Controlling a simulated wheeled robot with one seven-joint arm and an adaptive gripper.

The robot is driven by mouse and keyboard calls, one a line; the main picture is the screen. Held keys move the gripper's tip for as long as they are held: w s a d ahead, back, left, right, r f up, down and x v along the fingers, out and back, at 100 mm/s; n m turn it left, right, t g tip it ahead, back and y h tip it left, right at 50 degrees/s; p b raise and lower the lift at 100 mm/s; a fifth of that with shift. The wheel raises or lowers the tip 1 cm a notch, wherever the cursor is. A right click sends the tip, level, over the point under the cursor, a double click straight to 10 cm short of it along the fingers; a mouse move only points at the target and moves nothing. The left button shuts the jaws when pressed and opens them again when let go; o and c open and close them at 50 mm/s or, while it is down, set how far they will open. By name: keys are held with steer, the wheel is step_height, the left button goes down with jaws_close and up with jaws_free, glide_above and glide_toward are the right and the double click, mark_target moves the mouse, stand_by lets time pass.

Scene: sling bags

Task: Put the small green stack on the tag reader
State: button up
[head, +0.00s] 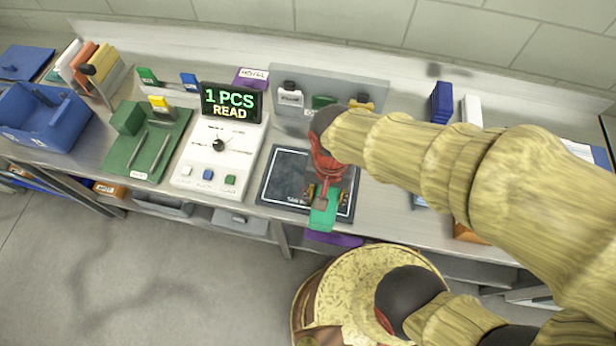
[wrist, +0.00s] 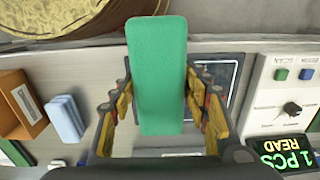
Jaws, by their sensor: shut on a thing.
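My gripper (head: 327,196) is shut on a small green stack (head: 323,214), a flat green slab with rounded corners. In the wrist view the green stack (wrist: 157,70) sits between the two yellow-and-black fingers of my gripper (wrist: 160,100). The tag reader's dark pad (head: 280,182) lies on the bench under and behind the held stack. The stack's near end reaches over the pad's front edge. Whether it touches the pad cannot be told. The white reader console (head: 207,160) stands left of the pad. Its display (head: 230,103) reads "1 PCS READ".
A green tray (head: 115,155) with a green block (head: 128,117) lies left of the console. A blue bin (head: 45,115) is at the far left. A grey rack (head: 365,85) stands behind the pad. Blue (head: 441,102) and white (head: 471,110) stacks stand right of it.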

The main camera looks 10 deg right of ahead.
steer(key=w+f, duration=0.3)
steer(key=w, duration=0.1)
steer(key=w+a+f+b, duration=0.1)
steer(key=w+f, duration=0.2)
steer(key=w, duration=0.1)
steer(key=w+f+b, duration=0.1)
steer(key=w+f, duration=0.2)
steer(key=w, duration=0.1)
steer(key=shift+w+a, duration=0.3)
steer(key=shift+a, duration=0.05)
steer(key=shift+w+f+b, duration=0.15)
steer(key=shift+f+b, duration=0.05)
steer(key=shift+b, duration=0.15)
steer(key=shift+w+f+b, duration=0.2)
steer(key=shift+f+b, duration=0.1)
steer(key=shift+f, duration=1.4)
steer(key=o, duration=1.3)
steer(key=shift+f, duration=0.15)
